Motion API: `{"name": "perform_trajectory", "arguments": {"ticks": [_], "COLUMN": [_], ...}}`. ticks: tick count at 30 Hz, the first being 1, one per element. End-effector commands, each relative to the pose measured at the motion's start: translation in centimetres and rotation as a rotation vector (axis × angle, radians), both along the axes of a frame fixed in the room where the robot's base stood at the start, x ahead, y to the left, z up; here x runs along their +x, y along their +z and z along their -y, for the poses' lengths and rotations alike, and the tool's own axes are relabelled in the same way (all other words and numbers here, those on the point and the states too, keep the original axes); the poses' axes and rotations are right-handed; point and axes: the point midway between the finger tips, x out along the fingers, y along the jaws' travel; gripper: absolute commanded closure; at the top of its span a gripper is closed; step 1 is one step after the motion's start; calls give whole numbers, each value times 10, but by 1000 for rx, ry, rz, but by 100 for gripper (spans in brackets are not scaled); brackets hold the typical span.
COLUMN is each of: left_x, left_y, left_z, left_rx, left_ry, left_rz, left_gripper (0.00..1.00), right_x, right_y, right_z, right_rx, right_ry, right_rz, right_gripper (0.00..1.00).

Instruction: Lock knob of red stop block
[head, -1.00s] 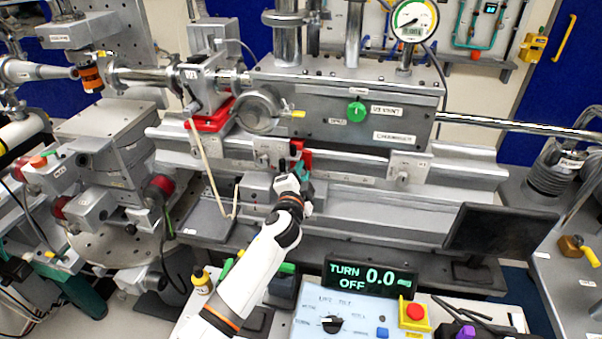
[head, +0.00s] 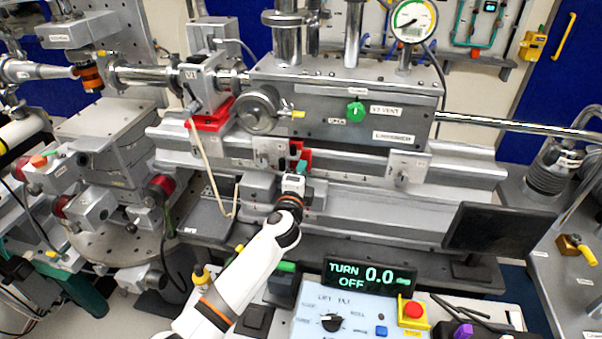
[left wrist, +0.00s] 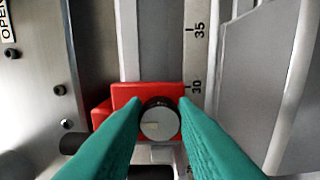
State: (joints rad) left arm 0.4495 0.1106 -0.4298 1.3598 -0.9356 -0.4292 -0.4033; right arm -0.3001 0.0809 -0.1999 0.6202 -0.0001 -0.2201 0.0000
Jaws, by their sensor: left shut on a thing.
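The red stop block (head: 304,154) sits on the grey rail in the middle of the head view, partly hidden by my left gripper. In the left wrist view the red stop block (left wrist: 140,92) lies beside a scale, near the 30 mark. Its knob (left wrist: 160,122) is round, with a dark rim and a grey face bearing a pale mark at its left. My left gripper (head: 299,168) reaches the block from the front. Its green fingers (left wrist: 160,112) are shut on the knob, one on each side. My right gripper is not in view.
A control box (head: 345,318) with a red button (head: 412,310) stands in front, below a display (head: 369,277) reading TURN 0.0 OFF. A dark screen (head: 500,232) stands at the right. A handwheel (head: 257,109) and a green knob (head: 356,112) are above the rail.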

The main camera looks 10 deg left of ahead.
Motion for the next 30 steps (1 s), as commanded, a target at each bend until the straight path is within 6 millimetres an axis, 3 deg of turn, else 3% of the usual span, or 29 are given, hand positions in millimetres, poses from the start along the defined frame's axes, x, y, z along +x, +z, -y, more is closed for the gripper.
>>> {"name": "perform_trajectory", "arguments": {"ticks": [8,9,13,23,30], "left_x": [0,0,0,-3,-37], "left_y": [-2,-2,-1,-1,-3], "left_z": [0,0,0,0,0], "left_rx": [4,4,3,1,0], "left_ry": [0,0,0,0,-1], "left_rz": [-2,-2,-2,-1,-2], "left_gripper": [98,73,53,53,53], "right_x": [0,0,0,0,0], "right_y": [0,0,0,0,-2], "right_z": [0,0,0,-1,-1], "right_rx": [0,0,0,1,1], "right_ry": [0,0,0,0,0], "right_rz": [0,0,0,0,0], "right_gripper": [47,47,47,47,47]}}
